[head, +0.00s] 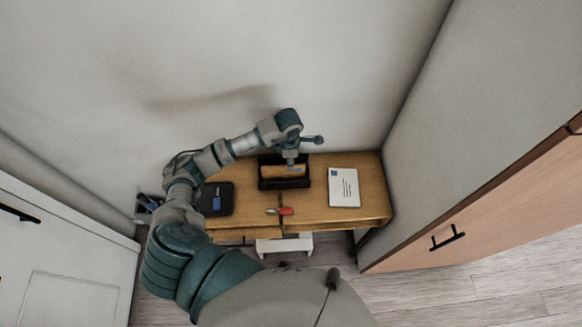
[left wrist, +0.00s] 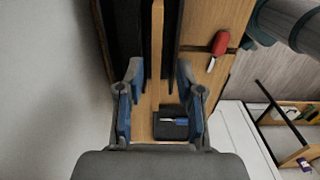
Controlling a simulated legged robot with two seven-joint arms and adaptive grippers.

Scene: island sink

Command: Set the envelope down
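A white, flat envelope-like sheet (head: 344,187) with a blue square and dark lines lies on the right part of the wooden desk (head: 312,207). A black holder (head: 265,183) stands at the back middle of the desk, with a tan flat piece (head: 285,171) in it; I cannot tell what this piece is. My left gripper (head: 291,160) is over the holder. In the left wrist view the gripper (left wrist: 159,78) is open, its fingers apart with nothing gripped. The holder's dark walls (left wrist: 125,35) show beyond the fingers. My right gripper is out of view.
A red-ended object (head: 286,211) lies near the desk's front middle. A black pad (head: 215,199) with a blue item lies on the left part. A wall is behind the desk, a tall cabinet (head: 490,200) to the right, and a white stool (head: 284,244) in front.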

